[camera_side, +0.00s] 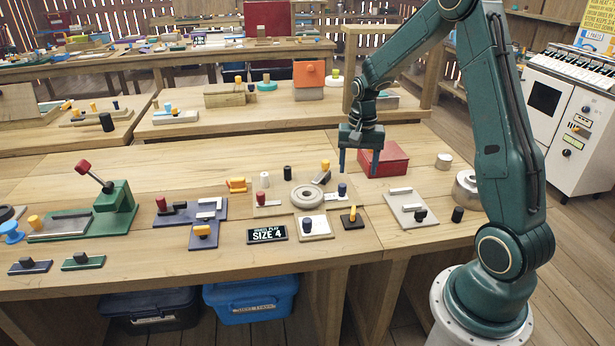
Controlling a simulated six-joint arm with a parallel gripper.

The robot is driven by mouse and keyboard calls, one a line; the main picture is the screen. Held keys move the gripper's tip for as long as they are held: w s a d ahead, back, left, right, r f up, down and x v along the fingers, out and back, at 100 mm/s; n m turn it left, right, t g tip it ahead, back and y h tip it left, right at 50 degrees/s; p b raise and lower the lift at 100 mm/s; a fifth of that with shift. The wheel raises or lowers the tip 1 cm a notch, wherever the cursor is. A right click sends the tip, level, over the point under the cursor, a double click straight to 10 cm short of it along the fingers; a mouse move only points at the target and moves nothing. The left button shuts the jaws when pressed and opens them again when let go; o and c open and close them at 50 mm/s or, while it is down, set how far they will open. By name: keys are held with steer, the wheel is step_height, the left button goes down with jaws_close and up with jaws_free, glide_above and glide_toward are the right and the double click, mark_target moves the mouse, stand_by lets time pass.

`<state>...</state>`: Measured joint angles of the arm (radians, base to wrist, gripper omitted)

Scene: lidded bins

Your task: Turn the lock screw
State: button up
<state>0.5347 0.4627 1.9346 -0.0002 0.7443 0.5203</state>
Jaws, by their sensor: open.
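My gripper (359,168) is open and empty, pointing straight down above the bench, with its fingers in front of the red box (392,160). A plate with a round grey ring (306,197) lies below and left of it. A dark blue knob (342,190) stands at the plate's right end, near below the left finger and apart from it. An orange knob (325,166) stands behind the ring. Several other knobs stand on small fixtures. I cannot tell which one is the lock screw.
A green press with a red-knobbed lever (119,196) stands at the left. A grey plate with a white bar (410,208) lies at the right, near a metal cylinder (466,188). A SIZE 4 sign (267,234) lies near the front. Bare wood shows behind the fixtures.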

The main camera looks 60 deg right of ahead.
mark_target(354, 209)
steer(key=n, duration=1.7)
steer(key=shift+f, duration=0.3)
steer(key=shift+f, duration=0.1)
steer(key=shift+f, duration=6.8)
steer(key=c, duration=1)
